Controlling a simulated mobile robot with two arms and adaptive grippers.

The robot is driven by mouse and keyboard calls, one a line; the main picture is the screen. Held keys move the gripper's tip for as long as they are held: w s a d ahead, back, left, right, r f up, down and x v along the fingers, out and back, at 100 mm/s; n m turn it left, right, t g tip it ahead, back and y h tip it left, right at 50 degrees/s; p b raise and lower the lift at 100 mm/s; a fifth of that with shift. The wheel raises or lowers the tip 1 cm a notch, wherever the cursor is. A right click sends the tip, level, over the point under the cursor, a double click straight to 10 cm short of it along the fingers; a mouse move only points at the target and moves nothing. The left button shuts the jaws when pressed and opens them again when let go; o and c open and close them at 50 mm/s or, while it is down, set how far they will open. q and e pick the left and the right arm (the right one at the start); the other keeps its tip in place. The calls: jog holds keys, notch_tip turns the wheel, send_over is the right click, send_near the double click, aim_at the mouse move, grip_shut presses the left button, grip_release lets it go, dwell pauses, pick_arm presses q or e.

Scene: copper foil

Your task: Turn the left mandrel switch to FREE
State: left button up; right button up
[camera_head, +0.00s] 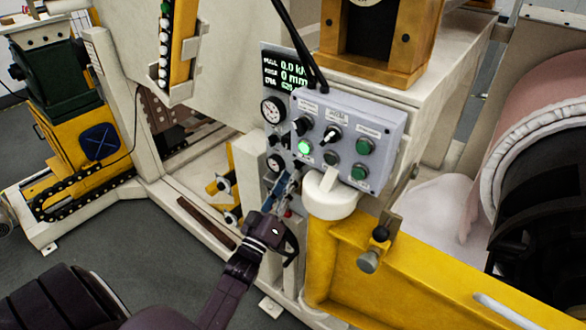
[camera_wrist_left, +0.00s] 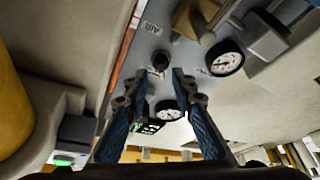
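The grey control box (camera_head: 348,143) stands at the centre of the head view. Its top row has a black selector knob (camera_head: 301,125) at left, a second black knob with a white pointer (camera_head: 331,134), and a green button at right. The labels are too small to read, so I cannot tell which knob is the left mandrel switch or its setting. My left gripper (camera_head: 287,184) is below and left of the box, apart from both knobs. In the left wrist view the gripper (camera_wrist_left: 158,80) has its fingers apart, with nothing held. My right gripper is out of view.
A gauge panel (camera_head: 273,82) with a lit display is behind and left of the box. In the wrist view, a dark round fitting (camera_wrist_left: 160,61) and a gauge (camera_wrist_left: 225,58) show on a grey panel. A yellow beam (camera_head: 400,275) and white post (camera_head: 330,197) stand right of the gripper.

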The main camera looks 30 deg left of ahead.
aim_at(298, 164)
pick_arm(q)
jog(key=shift+x, duration=1.2)
jog(key=shift+w+f, duration=0.1)
jog(key=shift+w, duration=0.25)
grip_shut()
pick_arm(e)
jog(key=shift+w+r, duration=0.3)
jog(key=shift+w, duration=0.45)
